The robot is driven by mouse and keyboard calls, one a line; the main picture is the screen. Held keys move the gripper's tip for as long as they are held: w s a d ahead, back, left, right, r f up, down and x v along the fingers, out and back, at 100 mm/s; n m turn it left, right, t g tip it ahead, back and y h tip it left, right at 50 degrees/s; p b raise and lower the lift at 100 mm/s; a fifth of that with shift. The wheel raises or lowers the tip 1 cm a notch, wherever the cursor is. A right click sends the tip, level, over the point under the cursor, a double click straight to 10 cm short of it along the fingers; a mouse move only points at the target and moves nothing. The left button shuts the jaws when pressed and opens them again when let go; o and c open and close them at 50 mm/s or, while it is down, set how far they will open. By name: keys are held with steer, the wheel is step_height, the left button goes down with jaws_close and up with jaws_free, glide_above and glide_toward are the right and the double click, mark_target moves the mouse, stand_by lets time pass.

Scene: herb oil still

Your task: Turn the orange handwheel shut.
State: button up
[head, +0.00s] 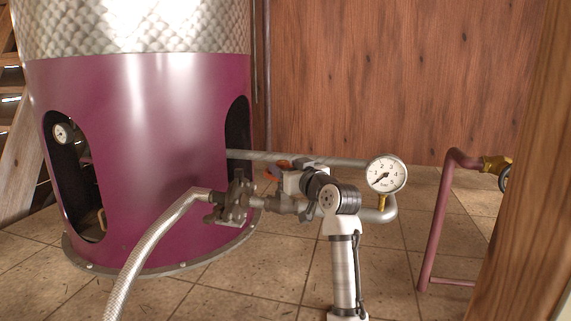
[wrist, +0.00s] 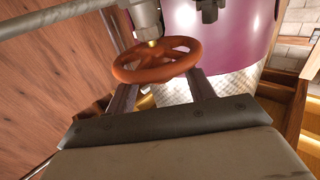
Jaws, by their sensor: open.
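The orange handwheel (wrist: 126,74) is a spoked ring on a valve stem and fills the upper middle of the wrist view. In the head view only small orange parts of the handwheel (head: 284,164) show; my arm hides the rest. My gripper (wrist: 160,84) is open, with its two dark fingers apart, one toward each side of the wheel. The wheel's rim overlaps the fingers in the wrist view. I cannot tell whether they touch it. In the head view my gripper's fingers are hidden or too small to make out.
A magenta still (head: 160,150) stands behind on a tiled floor. A grey pipe with a pressure gauge (head: 386,174), a valve body (head: 235,198) and a braided hose (head: 150,245) are close to my arm. A red pipe (head: 440,215) and a wooden post (head: 530,200) stand at the right.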

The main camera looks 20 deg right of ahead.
steer(key=shift+w, duration=0.55)
steer(key=c, duration=1)
steer(key=shift+o, duration=0.2)
steer(key=shift+a, duration=0.1)
steer(key=shift+a+m+h, duration=0.1)
steer(key=shift+m+h, duration=0.2)
steer(key=shift+h, duration=0.2)
steer(key=m+h, duration=0.1)
steer(key=m+h+p, duration=0.1)
steer(key=h, duration=0.1)
steer(key=m+h+p, duration=0.1)
steer(key=shift+a+r+h, duration=0.1)
steer(key=shift+a+h, duration=0.15)
steer(key=shift+h, duration=0.15)
steer(key=shift+a+m+g+h+p, duration=0.1)
steer(key=shift+m+g+h+p, duration=0.35)
steer(key=shift+m+h, duration=1.05)
steer(key=shift+h, duration=0.6)
